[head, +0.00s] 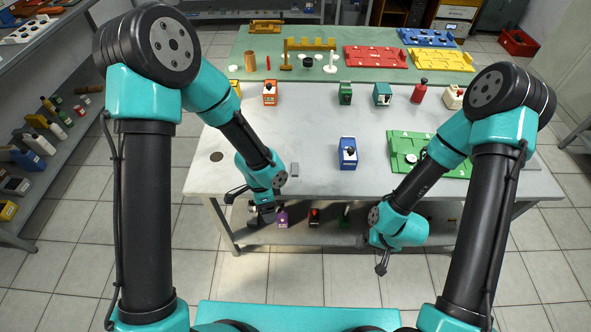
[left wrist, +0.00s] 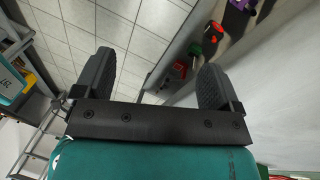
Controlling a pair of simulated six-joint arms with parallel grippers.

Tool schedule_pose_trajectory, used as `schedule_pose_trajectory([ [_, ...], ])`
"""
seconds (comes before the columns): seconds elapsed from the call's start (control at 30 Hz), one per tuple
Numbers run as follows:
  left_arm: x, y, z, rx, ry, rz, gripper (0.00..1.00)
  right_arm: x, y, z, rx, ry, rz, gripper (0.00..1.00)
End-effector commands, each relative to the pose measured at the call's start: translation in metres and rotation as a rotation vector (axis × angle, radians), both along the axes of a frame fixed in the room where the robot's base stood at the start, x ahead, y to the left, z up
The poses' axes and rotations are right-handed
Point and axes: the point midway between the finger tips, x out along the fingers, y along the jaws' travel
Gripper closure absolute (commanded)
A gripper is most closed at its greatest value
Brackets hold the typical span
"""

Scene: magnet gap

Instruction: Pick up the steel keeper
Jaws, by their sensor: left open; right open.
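My right gripper (head: 382,265) hangs in front of the table, far from the block, open and seemingly empty.
A green tray (head: 412,168) lies partly behind my right arm. Several small devices, such as an orange one (head: 269,93), stand along the green mat (head: 390,73).

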Motion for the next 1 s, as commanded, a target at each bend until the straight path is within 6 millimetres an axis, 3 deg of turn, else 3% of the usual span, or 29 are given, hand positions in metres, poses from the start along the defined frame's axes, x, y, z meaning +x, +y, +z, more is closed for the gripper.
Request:
schedule_pose_trajectory([
  [0.17, 0.061, -0.023, 0.039, 0.047, -0.081, -0.100, 0.11, 0.000, 0.000, 0.000, 0.000, 0.000, 0.000, 0.28],
  [0.3, 0.112, -0.045, 0.086, 0.085, -0.143, -0.154, 0.11, 0.000, 0.000, 0.000, 0.000, 0.000, 0.000, 0.28],
  [0.43, 0.146, -0.062, 0.131, 0.112, -0.186, -0.194, 0.11, 0.000, 0.000, 0.000, 0.000, 0.000, 0.000, 0.28],
  [0.6, 0.163, -0.072, 0.161, 0.129, -0.208, -0.218, 0.11, 0.000, 0.000, 0.000, 0.000, 0.000, 0.000, 0.28],
  [1.0, 0.164, -0.072, 0.160, 0.131, -0.206, -0.219, 0.11, 0.000, 0.000, 0.000, 0.000, 0.000, 0.000, 0.28],
])
